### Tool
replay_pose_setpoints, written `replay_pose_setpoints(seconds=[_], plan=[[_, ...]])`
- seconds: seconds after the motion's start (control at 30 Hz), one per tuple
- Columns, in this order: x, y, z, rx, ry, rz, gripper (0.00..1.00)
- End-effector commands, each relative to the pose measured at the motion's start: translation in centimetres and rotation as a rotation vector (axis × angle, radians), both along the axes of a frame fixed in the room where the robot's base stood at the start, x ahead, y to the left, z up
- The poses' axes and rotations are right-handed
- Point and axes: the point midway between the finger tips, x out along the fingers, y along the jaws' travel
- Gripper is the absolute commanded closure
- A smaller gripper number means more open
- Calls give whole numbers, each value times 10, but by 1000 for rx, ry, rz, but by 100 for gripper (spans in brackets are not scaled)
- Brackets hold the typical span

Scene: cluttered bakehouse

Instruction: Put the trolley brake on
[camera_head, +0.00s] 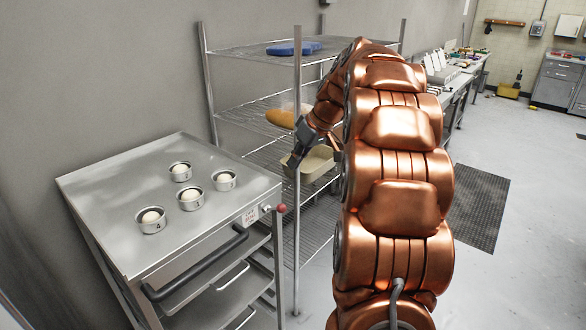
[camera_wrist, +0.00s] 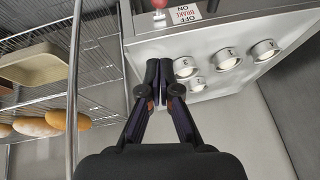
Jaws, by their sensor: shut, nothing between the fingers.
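The steel trolley (camera_head: 110,190) stands at the left in the head view, and its top shows upside down in the wrist view (camera_wrist: 220,32). The brake lever's red knob (camera_head: 281,208) sticks out at the trolley's near right corner, beside a white brake label (camera_head: 250,214). In the wrist view the knob (camera_wrist: 159,4) is at the top edge, left of the label (camera_wrist: 185,13); its lever is mostly cut off. I cannot tell the brake's setting. My gripper (camera_head: 291,163) is shut and empty, apart from the knob, above and behind it in the head view. Its fingertips (camera_wrist: 159,72) meet in the wrist view.
Several dough tins (camera_head: 190,199) sit on the trolley top. A dark handle bar (camera_head: 195,265) runs along its front. A wire rack (camera_head: 250,92) stands close by; its upright post (camera_head: 297,230) is near my gripper. The rack holds bread (camera_head: 280,118) and a beige tin (camera_head: 318,164). Floor (camera_head: 520,225) is open at right.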

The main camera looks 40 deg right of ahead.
Motion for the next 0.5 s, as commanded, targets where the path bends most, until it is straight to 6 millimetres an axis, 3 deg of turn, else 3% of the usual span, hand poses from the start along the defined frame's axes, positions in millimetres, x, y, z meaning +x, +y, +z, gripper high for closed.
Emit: replay_pose_setpoints(seconds=[0.5], plan=[[34, 22, -74, 4, 7, 0, 100]])
